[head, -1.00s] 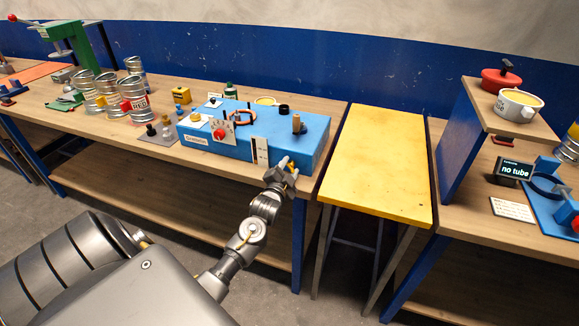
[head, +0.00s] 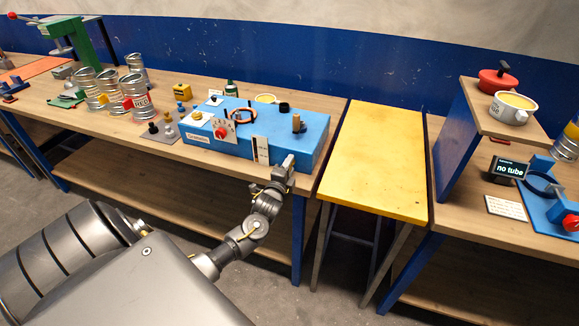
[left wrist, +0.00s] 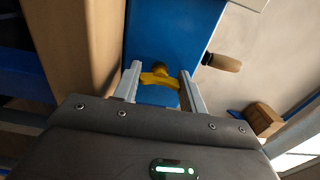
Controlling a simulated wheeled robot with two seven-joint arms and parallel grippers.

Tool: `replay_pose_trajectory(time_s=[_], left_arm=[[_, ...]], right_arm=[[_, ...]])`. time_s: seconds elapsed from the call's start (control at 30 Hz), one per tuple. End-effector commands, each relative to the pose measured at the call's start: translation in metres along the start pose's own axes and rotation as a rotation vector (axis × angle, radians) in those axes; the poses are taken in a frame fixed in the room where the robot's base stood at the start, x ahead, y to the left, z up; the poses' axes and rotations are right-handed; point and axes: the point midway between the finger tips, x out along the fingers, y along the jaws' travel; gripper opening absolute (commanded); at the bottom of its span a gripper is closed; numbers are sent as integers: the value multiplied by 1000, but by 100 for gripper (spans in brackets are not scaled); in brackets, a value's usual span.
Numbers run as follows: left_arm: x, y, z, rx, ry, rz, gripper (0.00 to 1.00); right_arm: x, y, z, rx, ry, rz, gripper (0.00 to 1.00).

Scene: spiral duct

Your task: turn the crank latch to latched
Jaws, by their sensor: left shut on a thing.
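The blue box (head: 262,138) stands on the workbench with dials, a gauge and pegs on it. My left gripper (head: 288,163) is at the box's lower front right corner in the head view and hides the crank latch there. In the left wrist view, a yellow latch handle (left wrist: 158,79) on the blue box face (left wrist: 165,35) sits between the two fingertips of my left gripper (left wrist: 160,72). The gripper is shut on this handle. The handle's exact turn angle is hard to judge. My right gripper is not in view.
A yellow table (head: 376,160) stands right of the workbench (head: 150,155). Tin cans (head: 135,95) and a green press (head: 82,45) are at the left. A shelf (head: 515,128) with a red pot (head: 497,78) is at the right.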

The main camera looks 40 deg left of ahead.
Motion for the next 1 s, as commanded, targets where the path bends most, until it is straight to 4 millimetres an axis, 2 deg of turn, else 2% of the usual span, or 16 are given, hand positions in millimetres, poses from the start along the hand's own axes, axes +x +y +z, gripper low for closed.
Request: replay_pose_trajectory(time_s=[0.47,0.5,0.67,1.0], left_arm=[[0,0,0,14,0,-1,19],[0,0,0,14,0,-1,43],[0,0,0,14,0,-1,64],[-2,-1,-1,13,0,0,64]], right_arm=[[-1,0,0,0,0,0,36],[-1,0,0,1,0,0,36],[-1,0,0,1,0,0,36],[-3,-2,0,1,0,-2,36]])
